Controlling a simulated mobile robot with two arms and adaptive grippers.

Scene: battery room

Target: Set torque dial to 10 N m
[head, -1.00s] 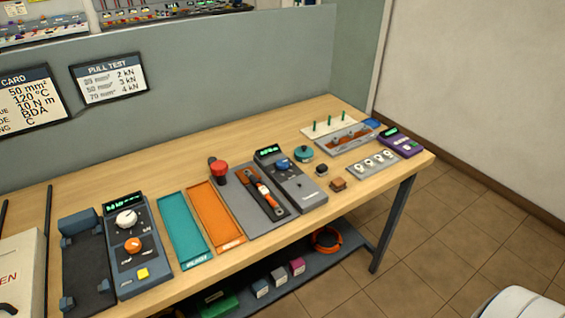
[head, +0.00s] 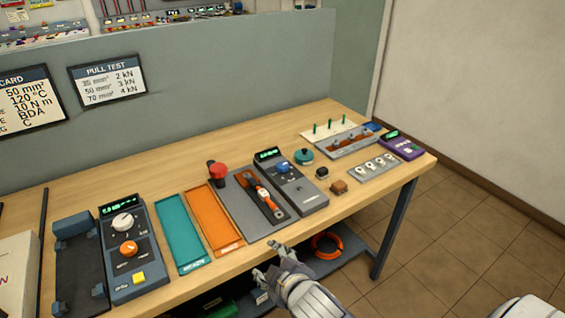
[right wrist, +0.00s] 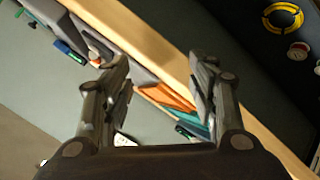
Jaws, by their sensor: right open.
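A grey device with a blue dial (head: 282,167) and a green lit display (head: 267,154) stands on the bench, right of the tool tray. Another grey device at the left has a white dial (head: 122,222), an orange dial (head: 128,249) and a yellow button (head: 139,278). The card (head: 30,100) on the panel reads 10 N m among other lines. The display digits are too small to read. My right gripper (head: 268,262) is open and empty in front of the bench's front edge, apart from both devices; its open fingers also show in the right wrist view (right wrist: 160,95). My left gripper is not in view.
A teal tray (head: 198,262), an orange tray (head: 229,248) and a grey tray holding an orange-handled tool (head: 263,195) lie between the devices. A red knob (head: 218,172) stands behind. Connector racks and a purple device (head: 403,148) are at the right end.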

